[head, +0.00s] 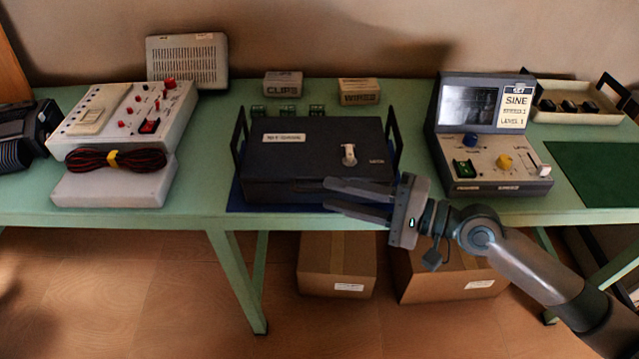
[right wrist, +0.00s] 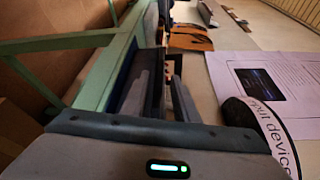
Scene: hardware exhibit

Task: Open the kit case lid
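The kit case (head: 275,165) is a dark box with a white label, lying on the green table in the head view. Its lid (head: 315,130) is down. A pale latch or knob (head: 349,155) sits on the right part of the case. My right gripper (head: 328,194) is at the front edge of the case, its two fingers apart and pointing left. Nothing shows between the fingers. I cannot tell whether a finger touches the case. In the right wrist view the fingers (right wrist: 160,95) are beside a dark edge. My left gripper is out of view.
A white control box (head: 125,115) with a coiled cable (head: 115,160) stands left of the case. A grey instrument (head: 490,150) with a screen stands to the right. Small boxes (head: 283,84) are behind. Cardboard boxes (head: 337,265) are under the table (head: 225,205).

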